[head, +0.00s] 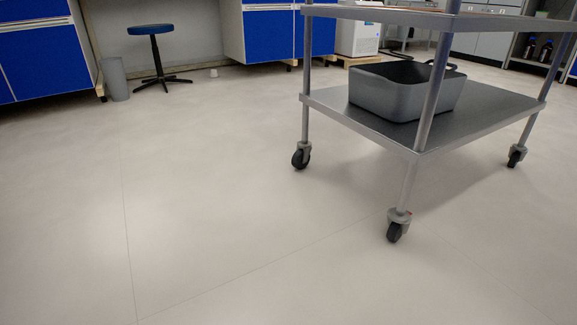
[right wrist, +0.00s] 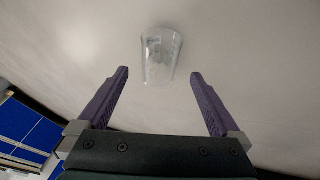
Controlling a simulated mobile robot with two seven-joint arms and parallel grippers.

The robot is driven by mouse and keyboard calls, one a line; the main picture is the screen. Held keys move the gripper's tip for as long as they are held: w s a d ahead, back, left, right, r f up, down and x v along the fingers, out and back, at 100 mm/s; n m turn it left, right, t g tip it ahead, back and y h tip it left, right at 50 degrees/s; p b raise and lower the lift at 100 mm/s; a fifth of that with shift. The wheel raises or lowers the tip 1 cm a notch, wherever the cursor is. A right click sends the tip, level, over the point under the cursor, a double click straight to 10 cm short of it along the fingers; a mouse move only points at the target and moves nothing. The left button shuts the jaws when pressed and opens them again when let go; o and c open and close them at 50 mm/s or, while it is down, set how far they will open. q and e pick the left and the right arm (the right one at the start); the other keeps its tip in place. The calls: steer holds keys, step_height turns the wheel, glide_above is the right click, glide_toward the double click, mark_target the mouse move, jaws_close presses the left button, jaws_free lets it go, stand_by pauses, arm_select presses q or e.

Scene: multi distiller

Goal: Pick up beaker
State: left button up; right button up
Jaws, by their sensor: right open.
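A clear glass beaker (right wrist: 161,55) shows in the right wrist view, near the top middle, against a pale, plain surface. My right gripper (right wrist: 160,74) is open, with its two purple fingers spread wide. In the picture the beaker appears between and beyond the fingertips. The fingers do not touch it, and the distance is hard to tell. Neither gripper shows in the head view, and I cannot make out the beaker there for certain.
A metal cart (head: 440,140) with a grey bin (head: 395,95) on its lower shelf stands at right. A blue stool (head: 150,31), a grey waste bin (head: 115,80) and blue cabinets (head: 45,55) stand at the back. A tiny white object (head: 213,73) lies on the floor. The front floor is clear.

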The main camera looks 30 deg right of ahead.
steer(key=b+x, duration=0.2)
steer(key=x, duration=0.1)
steer(key=shift+d+f, duration=0.15)
steer(key=shift+w+a+f+b, duration=0.25)
steer(key=shift+f+b, duration=0.15)
steer(key=shift+b, duration=0.1)
steer(key=b+x, duration=0.4)
steer(key=shift+a+f+b, duration=0.15)
steer(key=shift+f+b, duration=0.2)
steer(key=shift+w+r, duration=0.1)
steer(key=shift+r, duration=0.05)
steer(key=shift+c, duration=0.4)
steer(key=c, duration=1.1)
steer(key=shift+c, duration=0.2)
steer(key=shift+r, duration=0.1)
